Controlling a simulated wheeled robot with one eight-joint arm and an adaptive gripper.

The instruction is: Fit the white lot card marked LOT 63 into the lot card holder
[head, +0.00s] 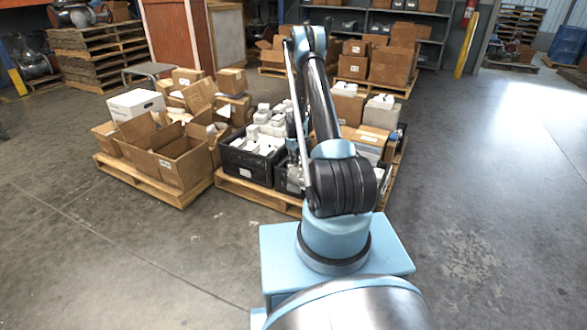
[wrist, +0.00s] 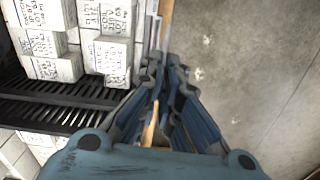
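My gripper (wrist: 162,68) shows in the wrist view with its dark blue-grey fingers close together, above the edge of a pallet. I cannot tell whether they are shut or hold anything. A thin pale upright piece (wrist: 154,32) stands just beyond the fingertips; I cannot tell whether it is a card, a holder or a crate edge. No card marked LOT 63 can be read in either view, and I cannot make out the lot card holder. In the head view my arm hides most of the gripper area.
White boxes with handwriting (wrist: 105,50) lie beside the fingers, by a black slatted crate (wrist: 60,112). In the head view a black crate (head: 245,168) stands on the middle pallet (head: 255,192). Open cartons (head: 165,160) fill the left pallet. Floor (head: 480,200) is clear at right.

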